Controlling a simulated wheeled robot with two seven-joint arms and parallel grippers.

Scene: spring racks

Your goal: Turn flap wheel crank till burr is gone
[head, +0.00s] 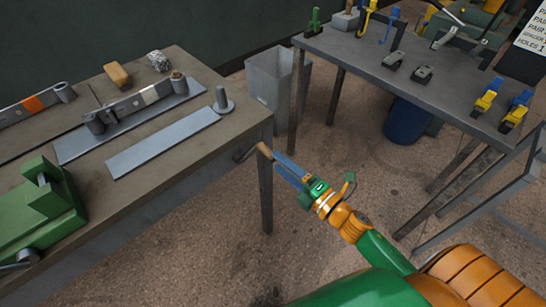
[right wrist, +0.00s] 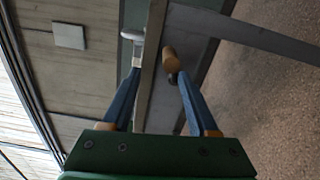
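The crank's wooden knob (head: 265,150) sticks out past the right edge of the left workbench, on a dark crank arm (head: 245,154). My right gripper (head: 275,160) is at the knob with its blue fingers spread. In the right wrist view the knob (right wrist: 170,57) is between the fingertips, closer to the right finger; I cannot tell whether they touch. A leaf spring with rolled eyes (head: 140,102) lies on a steel plate on the bench, with a brown-topped cylinder (head: 177,83) at its far eye. I cannot make out the burr. My left gripper is not in view.
The workbench (head: 190,165) also holds a green machine (head: 40,212), a flat steel bar (head: 165,142), a wooden block (head: 117,75) and a crumpled grey rag (head: 158,61). A grey bin (head: 275,80) stands behind. A second table (head: 400,85) with clamps is at right.

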